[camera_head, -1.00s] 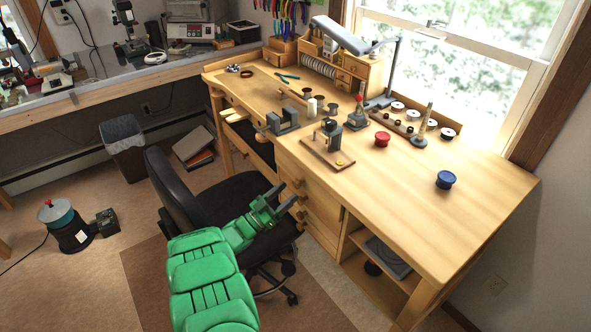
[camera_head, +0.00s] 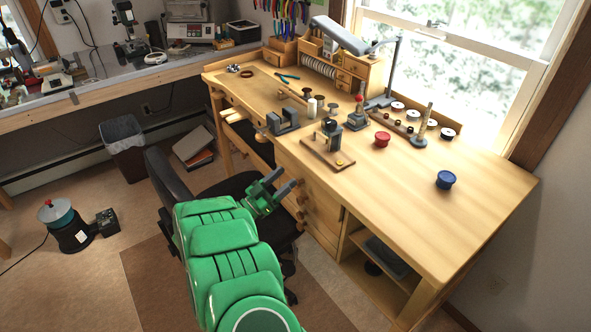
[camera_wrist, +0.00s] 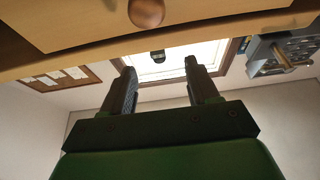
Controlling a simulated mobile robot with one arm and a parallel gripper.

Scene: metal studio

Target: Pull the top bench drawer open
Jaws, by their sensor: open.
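The wooden workbench (camera_head: 430,230) has a stack of drawers (camera_head: 318,196) below its top, with round wooden knobs (camera_head: 300,214) on their fronts. The drawers look closed. My gripper (camera_head: 287,178) is just in front of the upper part of the stack, and its fingers hide part of the top drawer's front. In the wrist view, my gripper (camera_wrist: 160,66) is open and empty. A round wooden knob (camera_wrist: 146,12) on a drawer front (camera_wrist: 220,18) shows at the top edge, beyond the fingertips and apart from them. Which drawer it belongs to cannot be told.
A black office chair (camera_head: 172,180) stands beside and under my arm. An open shelf (camera_head: 372,262) lies right of the drawers. A small vise (camera_head: 284,121) and a wooden board with a tool (camera_head: 318,152) stand near the bench's front edge.

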